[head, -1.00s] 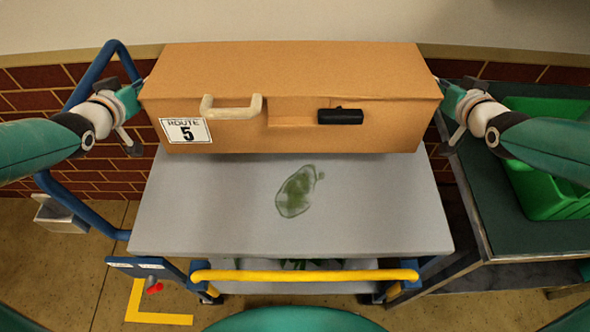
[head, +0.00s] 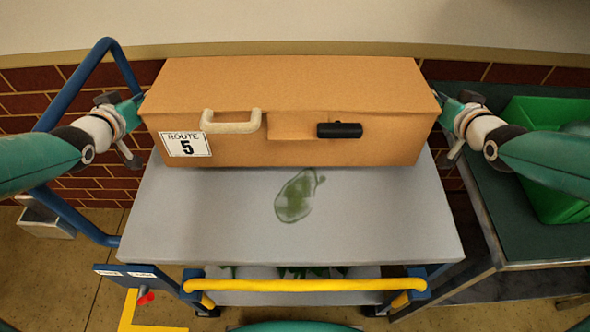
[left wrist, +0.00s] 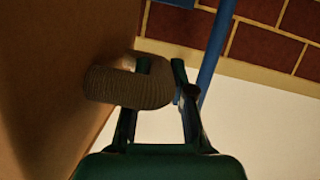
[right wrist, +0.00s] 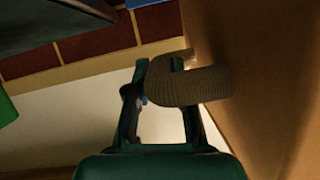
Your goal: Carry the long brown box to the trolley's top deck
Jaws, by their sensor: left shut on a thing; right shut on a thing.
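The long brown box (head: 290,85) is level over the back part of the trolley's grey top deck (head: 385,215). I cannot tell whether its underside touches the deck. It has a pale front handle, a black latch and a "ROUTE 5" label. My left gripper (head: 138,108) is at its left end, shut on an end handle (left wrist: 125,87); the fingers show in the left wrist view (left wrist: 162,65). My right gripper (head: 443,103) is at its right end, shut on the other end handle (right wrist: 190,87), also seen in the right wrist view.
The deck's front half is bare except for a flat green stain (head: 295,197). A yellow bar (head: 300,285) runs along the trolley's front, and a blue handle frame (head: 60,95) rises at left. A dark green table (head: 520,245) with a green crate (head: 545,195) stands close on the right.

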